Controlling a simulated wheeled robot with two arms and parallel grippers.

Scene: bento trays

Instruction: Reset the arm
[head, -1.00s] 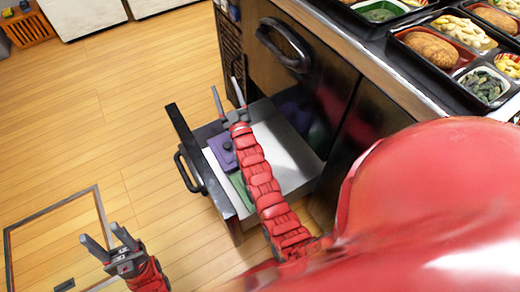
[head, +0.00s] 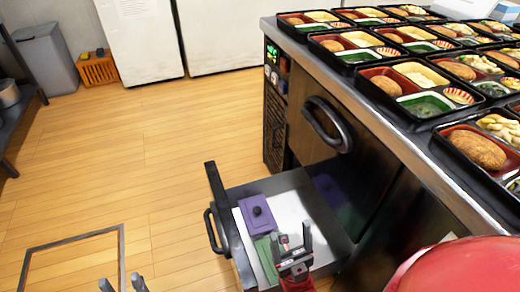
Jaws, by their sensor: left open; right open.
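My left gripper (head: 122,284) shows only its grey fingertips at the bottom edge, left of the open drawer. The fingers are apart with nothing between them. My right gripper (head: 292,246) is over the open drawer (head: 222,217), its fingers apart and empty. A purple lidded box (head: 257,214) lies in the drawer, up and left of the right gripper. A green item (head: 265,257) lies below it, partly hidden by the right gripper. Most of both arms is out of view.
Several bento trays (head: 411,115) fill the steel counter (head: 392,141) at the right. The drawer front with its handle (head: 214,231) juts over the wooden floor. A grey bin (head: 47,60) and an orange crate (head: 98,69) stand far left. The floor between is clear.

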